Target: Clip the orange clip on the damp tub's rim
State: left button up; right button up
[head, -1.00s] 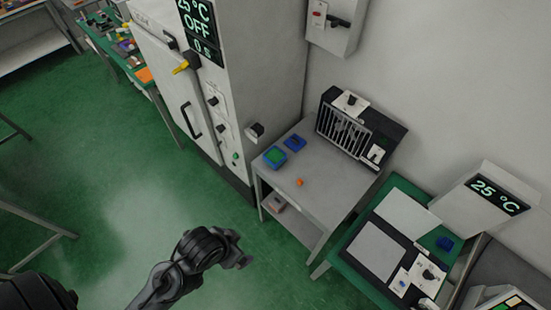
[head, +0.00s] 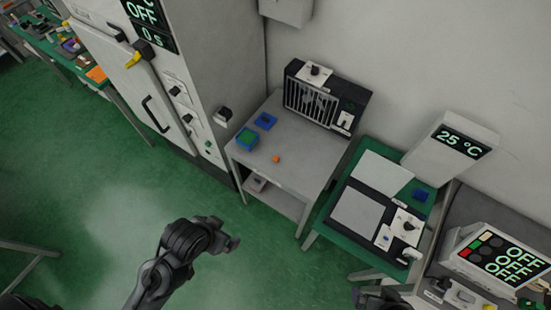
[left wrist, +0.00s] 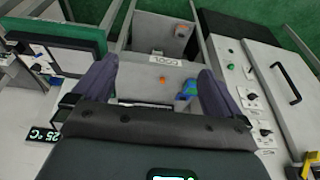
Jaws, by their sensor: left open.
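The small orange clip (head: 276,159) lies on the grey table (head: 290,175). A blue tub with green inside (head: 247,138) stands near that table's left edge, left of the clip. I see no label marking it as damp. My left gripper (head: 235,243) is open and empty, in front of the table and apart from it. In the left wrist view the clip (left wrist: 163,82) shows between the open fingers (left wrist: 158,68), some distance beyond them. The tub (left wrist: 187,89) is partly hidden by a finger there. A dark part of my right arm shows at the bottom edge; its jaws are unclear.
A smaller blue item (head: 265,121) lies behind the tub. A barred dark fixture (head: 318,98) stands at the table's back. A tall grey cabinet (head: 190,75) rises to the left. A green bench (head: 335,230) with plates stands right. The floor before the table is clear.

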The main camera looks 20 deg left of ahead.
dwell(0.3)
pick_arm(q)
jog(key=c, duration=1)
jog(key=shift+o, duration=0.2)
